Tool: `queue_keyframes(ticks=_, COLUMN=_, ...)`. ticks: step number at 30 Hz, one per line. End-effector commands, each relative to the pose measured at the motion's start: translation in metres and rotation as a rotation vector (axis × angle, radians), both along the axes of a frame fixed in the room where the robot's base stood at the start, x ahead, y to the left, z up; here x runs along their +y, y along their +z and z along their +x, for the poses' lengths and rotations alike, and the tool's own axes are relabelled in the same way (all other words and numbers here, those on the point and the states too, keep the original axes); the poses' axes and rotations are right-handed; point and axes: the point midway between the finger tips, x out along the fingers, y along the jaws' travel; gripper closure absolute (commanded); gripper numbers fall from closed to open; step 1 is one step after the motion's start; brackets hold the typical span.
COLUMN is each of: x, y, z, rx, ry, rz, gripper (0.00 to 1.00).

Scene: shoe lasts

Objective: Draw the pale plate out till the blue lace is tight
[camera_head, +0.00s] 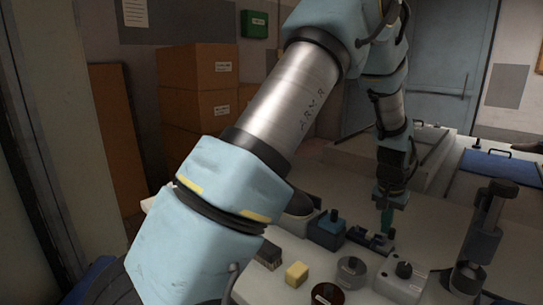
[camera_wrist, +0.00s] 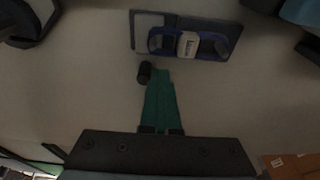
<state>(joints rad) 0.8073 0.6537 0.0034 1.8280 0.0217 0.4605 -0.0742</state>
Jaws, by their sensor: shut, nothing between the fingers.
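The pale plate (camera_wrist: 150,20) shows as a small light rectangle at the left end of a dark base (camera_wrist: 226,28) in the wrist view. The blue lace (camera_wrist: 160,42) runs along the near side of that base, around a pale labelled piece (camera_wrist: 187,44) in the middle. I cannot tell how tight the lace is. In the head view, my gripper (camera_head: 387,222) points down just beside the dark fixture (camera_head: 370,238), whose details are too small to read.
A blue block (camera_head: 327,230), yellow block (camera_head: 297,274), brush (camera_head: 268,256), grey tin (camera_head: 352,272) and knobbed pale box (camera_head: 403,284) crowd the near table. A dark upright tool (camera_head: 482,240) stands at right.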

Motion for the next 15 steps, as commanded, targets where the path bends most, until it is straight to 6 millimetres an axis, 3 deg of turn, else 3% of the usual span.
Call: queue_keyframes(ticks=15, x=0.0017, y=0.0002, z=0.0015, rx=0.002, ry=-0.003, rz=-0.002, gripper=1.0)
